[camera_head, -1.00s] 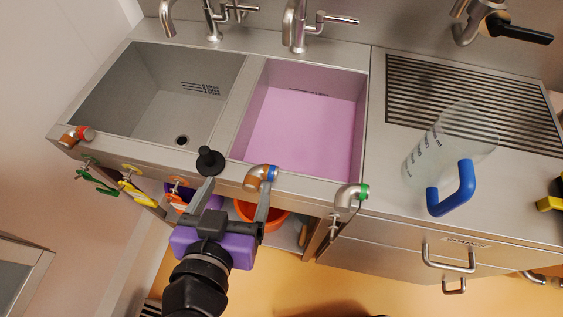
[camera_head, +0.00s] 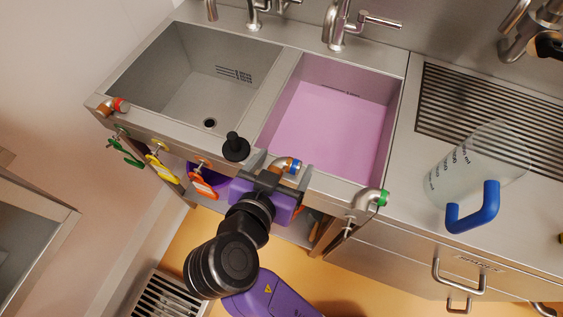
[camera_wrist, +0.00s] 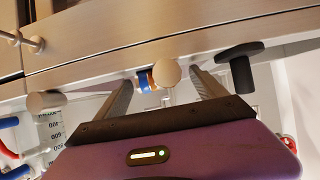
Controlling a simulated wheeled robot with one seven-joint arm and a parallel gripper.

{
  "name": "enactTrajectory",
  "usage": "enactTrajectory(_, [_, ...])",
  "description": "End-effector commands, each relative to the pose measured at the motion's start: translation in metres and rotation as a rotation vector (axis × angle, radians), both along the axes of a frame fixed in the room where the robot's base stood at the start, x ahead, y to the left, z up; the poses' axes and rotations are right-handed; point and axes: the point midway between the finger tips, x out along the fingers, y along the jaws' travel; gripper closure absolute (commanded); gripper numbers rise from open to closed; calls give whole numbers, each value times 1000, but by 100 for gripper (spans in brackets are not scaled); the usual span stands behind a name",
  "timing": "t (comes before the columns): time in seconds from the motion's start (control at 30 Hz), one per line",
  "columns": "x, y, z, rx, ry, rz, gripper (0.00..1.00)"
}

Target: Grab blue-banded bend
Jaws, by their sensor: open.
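The blue-banded bend (camera_head: 283,163) is a short metal elbow with a blue band at its right end, on the front rim of the sink unit. My gripper (camera_head: 281,168) is open, with one finger on each side of the bend. In the wrist view the bend (camera_wrist: 166,74) and its blue band lie between the two spread fingertips of my gripper (camera_wrist: 161,80). I see a gap to each finger there; contact is not clear. My purple gripper body hides what lies below the bend.
A black knobbed plug (camera_head: 235,148) stands close left of my gripper. A green-banded bend (camera_head: 370,199) is to the right, a red-banded bend (camera_head: 117,106) far left. Valves with green, yellow and orange handles hang below the rim. A clear jug (camera_head: 462,172) stands on the right counter.

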Motion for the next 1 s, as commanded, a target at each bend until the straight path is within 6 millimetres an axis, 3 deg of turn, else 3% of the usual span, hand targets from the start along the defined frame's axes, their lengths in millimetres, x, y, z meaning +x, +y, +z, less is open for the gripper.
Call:
enactTrajectory(0.1, [0,0,0,0,0,0,19])
enactTrajectory(0.47, [0,0,0,0,0,0,90])
enactTrajectory(0.77, [0,0,2,1,-1,0,92])
enactTrajectory(1.0, [0,1,24,5,-4,-1,92])
